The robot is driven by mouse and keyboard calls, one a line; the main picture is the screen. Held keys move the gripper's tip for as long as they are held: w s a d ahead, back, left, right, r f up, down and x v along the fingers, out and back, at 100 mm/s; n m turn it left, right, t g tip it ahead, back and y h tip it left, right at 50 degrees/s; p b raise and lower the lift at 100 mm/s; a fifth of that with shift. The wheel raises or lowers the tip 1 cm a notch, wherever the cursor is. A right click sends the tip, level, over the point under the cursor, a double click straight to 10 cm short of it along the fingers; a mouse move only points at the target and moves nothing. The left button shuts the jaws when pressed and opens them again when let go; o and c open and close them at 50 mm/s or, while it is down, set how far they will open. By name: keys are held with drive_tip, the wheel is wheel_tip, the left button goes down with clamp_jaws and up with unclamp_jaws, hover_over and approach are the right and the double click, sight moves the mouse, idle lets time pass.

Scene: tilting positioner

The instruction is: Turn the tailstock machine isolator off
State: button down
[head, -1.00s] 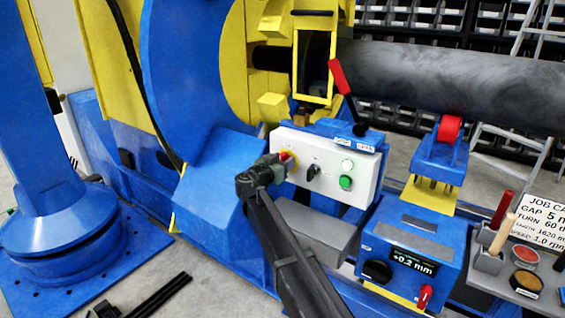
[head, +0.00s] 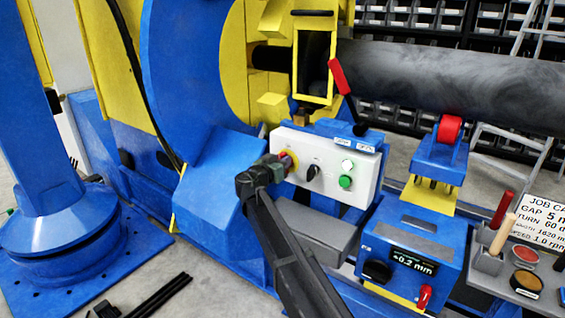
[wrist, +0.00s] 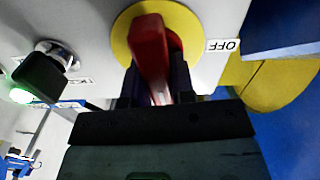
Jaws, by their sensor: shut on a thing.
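The isolator is a red handle (wrist: 150,45) on a round yellow plate (wrist: 124,30), at the left end of a light grey control box (head: 366,190). In the head view the red and yellow isolator (head: 290,160) is partly hidden by my gripper (head: 271,168). In the wrist view my dark gripper fingers (wrist: 157,88) are shut on the red handle, one on each side. An OFF label (wrist: 223,45) is to the right of the plate. The handle does not visibly point at this label in the wrist view.
A red-handled lever (head: 341,78) rises behind the box. A grey block (head: 312,236) lies below, and the blue housing (head: 205,195) is close on the left.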

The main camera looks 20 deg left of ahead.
drive_tip(key=n, duration=0.4)
drive_tip(key=shift+a+f, duration=0.1)
drive_tip(key=shift+a, duration=0.1)
drive_tip(key=n, duration=0.4)
drive_tip(key=shift+a+f+n, duration=0.15)
drive_tip(key=shift+n, duration=0.15)
drive_tip(key=n, duration=0.2)
drive_tip(key=n+b, duration=0.1)
drive_tip(key=n, duration=0.1)
drive_tip(key=shift+a+f+n, duration=0.1)
drive_tip(key=shift+f+n, duration=0.1)
drive_tip(key=shift+n, duration=0.1)
drive_tip(key=shift+f+n, duration=0.2)
drive_tip(key=shift+n, duration=1.5)
drive_tip(key=c, duration=1)
unclamp_jaws()
drive_tip(key=shift+w, duration=0.1)
drive_tip(key=shift+o, duration=0.2)
